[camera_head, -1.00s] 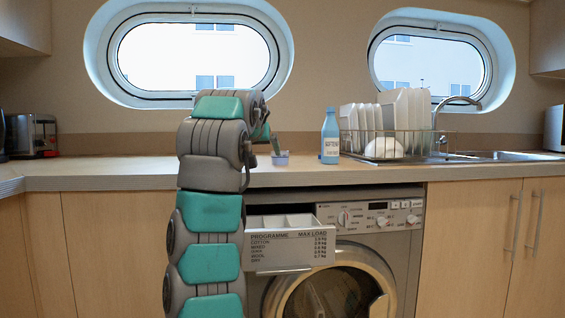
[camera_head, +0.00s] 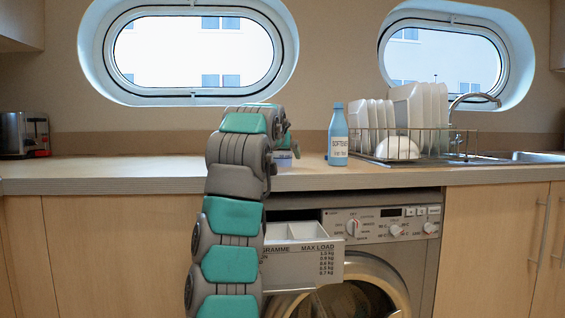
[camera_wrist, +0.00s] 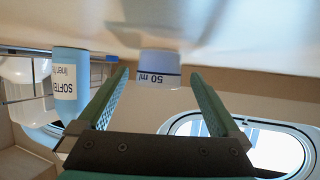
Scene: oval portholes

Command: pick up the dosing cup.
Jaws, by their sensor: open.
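The dosing cup, a small pale cup with a blue band marked "50 ml" (camera_wrist: 158,68), stands on the worktop. It appears upside down in the wrist view, in the gap between my fingertips and seemingly just beyond them. In the head view the cup (camera_head: 284,159) is partly hidden by my arm. My gripper (camera_wrist: 159,77) is open, with one green finger on each side of the cup in the picture and nothing held. In the head view my gripper is mostly hidden behind my arm, with a fingertip showing just above the cup.
A blue softener bottle (camera_head: 338,140) stands right of the cup, with a dish rack (camera_head: 415,145) of white plates beyond it. A washing machine (camera_head: 385,222) with its drawer (camera_head: 305,268) pulled out is below the worktop (camera_head: 110,172).

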